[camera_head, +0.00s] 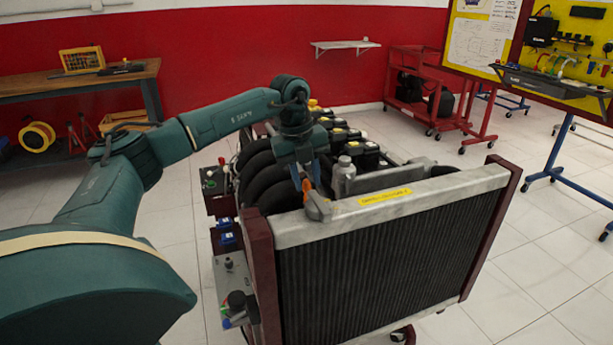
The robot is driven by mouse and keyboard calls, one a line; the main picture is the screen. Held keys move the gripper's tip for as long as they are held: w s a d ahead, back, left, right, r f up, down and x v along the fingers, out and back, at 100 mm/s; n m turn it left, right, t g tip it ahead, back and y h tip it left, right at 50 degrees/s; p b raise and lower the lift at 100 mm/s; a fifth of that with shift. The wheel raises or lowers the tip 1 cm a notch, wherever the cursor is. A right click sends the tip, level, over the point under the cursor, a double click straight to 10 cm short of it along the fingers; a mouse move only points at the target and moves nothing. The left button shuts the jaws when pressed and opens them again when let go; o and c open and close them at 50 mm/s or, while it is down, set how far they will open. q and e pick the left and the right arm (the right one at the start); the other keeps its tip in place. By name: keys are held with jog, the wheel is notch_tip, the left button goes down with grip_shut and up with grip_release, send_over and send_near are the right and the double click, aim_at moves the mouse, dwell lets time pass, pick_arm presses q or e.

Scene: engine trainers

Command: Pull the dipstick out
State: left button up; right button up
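The engine trainer (390,262) stands in front of me, with a large radiator and a metal top tank facing me. My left gripper (306,178) points down over the engine, just behind the radiator's top left edge. Its two blue-tipped fingers show a gap between them. A small orange piece (307,187), possibly the dipstick's handle, shows at the fingertips. I cannot tell whether the fingers touch it. The rest of the dipstick is hidden behind the radiator and gripper. My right gripper is not in view.
A silver capped bottle-like part (344,177) stands close right of the gripper. Black hoses (262,165) lie to its left. A control box (236,285) sits on the trainer's left side. A wooden bench (75,82) and red cart (425,90) stand behind.

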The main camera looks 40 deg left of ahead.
aim_at(307, 182)
pick_arm(q)
grip_shut()
dwell(0.3)
